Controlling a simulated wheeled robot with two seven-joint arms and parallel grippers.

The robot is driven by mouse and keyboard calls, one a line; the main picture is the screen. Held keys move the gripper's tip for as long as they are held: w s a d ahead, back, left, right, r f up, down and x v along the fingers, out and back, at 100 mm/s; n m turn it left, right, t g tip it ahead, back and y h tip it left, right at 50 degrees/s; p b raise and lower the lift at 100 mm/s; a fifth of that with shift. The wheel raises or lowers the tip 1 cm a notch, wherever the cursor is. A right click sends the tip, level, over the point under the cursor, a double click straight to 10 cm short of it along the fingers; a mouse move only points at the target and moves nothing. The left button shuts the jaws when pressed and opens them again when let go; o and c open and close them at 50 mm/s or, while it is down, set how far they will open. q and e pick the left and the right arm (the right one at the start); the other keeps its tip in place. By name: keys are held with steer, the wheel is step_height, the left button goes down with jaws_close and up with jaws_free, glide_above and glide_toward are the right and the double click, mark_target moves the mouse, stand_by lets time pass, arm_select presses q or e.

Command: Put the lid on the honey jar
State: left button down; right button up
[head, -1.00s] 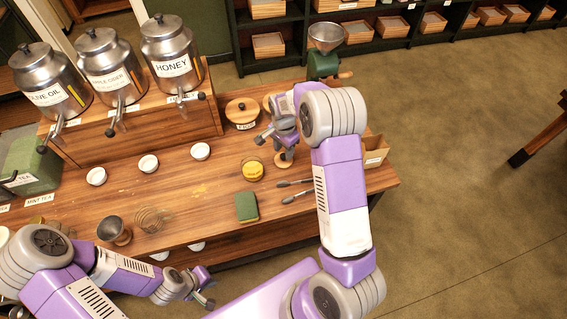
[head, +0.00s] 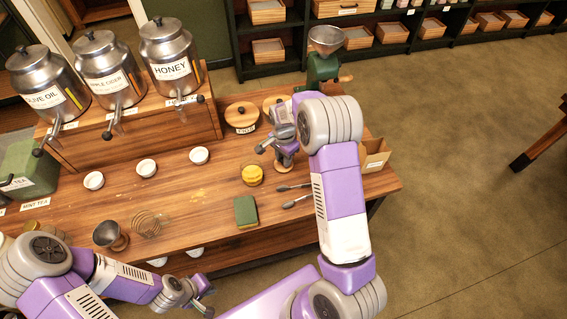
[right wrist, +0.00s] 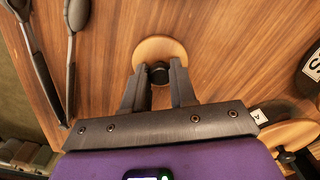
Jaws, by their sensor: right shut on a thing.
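The small open honey jar (head: 252,175), with yellow contents, stands on the wooden table in the head view. The lid (right wrist: 150,46), a round wooden disc with a black knob, lies to the right of the jar and is partly hidden by my gripper in the head view (head: 284,162). My right gripper (right wrist: 160,72) points down at the lid, its fingers shut on the black knob. I cannot tell whether the lid is clear of the table. My left gripper (head: 203,298) hangs off the table's front edge, far from the jar; its finger opening is too small to judge.
Lidded wooden-topped containers (head: 241,115) and a green grinder (head: 320,72) stand behind. Three white cups and metal dispensers are at left.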

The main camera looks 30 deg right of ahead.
steer(key=shift+r, duration=0.15)
steer(key=shift+r+p, duration=1.75)
steer(key=shift+r, duration=0.4)
